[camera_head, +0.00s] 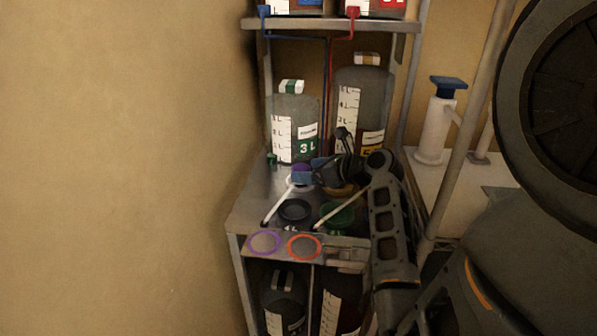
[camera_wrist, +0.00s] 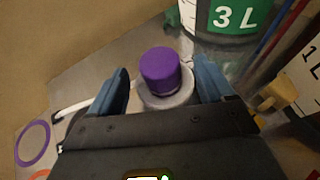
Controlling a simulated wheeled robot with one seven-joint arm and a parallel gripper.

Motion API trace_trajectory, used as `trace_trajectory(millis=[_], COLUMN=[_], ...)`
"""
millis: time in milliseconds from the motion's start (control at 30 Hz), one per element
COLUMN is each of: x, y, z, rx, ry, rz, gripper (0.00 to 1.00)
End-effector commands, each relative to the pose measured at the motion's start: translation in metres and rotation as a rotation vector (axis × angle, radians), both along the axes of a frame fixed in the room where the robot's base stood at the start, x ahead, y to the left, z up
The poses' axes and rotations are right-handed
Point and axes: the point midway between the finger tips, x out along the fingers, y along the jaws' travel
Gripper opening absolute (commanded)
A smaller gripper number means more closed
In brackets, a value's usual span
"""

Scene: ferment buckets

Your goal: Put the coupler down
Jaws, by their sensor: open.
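A purple cap, which looks like the coupler (camera_wrist: 160,68), sits on a round grey collar (camera_wrist: 168,97) on the metal shelf. In the head view the purple piece (camera_head: 301,168) is small and partly hidden by my gripper (camera_head: 305,178). My gripper, with two blue fingers (camera_wrist: 163,88), is open around it, one finger on each side. A gap shows on the left; on the right I cannot tell whether finger and collar touch. A white tube (camera_head: 278,203) runs from near my gripper to the front of the shelf.
Behind stand a 3 L bottle (camera_head: 294,125) and a larger bottle (camera_head: 362,105). A dark ring (camera_head: 295,210) and a green ring (camera_head: 338,214) lie in front. Purple (camera_head: 264,243) and orange (camera_head: 304,247) rings mark the front ledge. A wall is close on the left.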

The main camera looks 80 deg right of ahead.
Motion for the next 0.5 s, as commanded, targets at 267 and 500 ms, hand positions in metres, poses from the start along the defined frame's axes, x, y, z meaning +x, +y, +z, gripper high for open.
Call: trace_trajectory(millis=[267,500], x=[-0.042,-0.054], y=[0.019,0.025], z=[0.019,0.025], rx=[0.000,0.000], ry=[0.000,0.000], rz=[-0.002,0.000], gripper=[0.81,0.81])
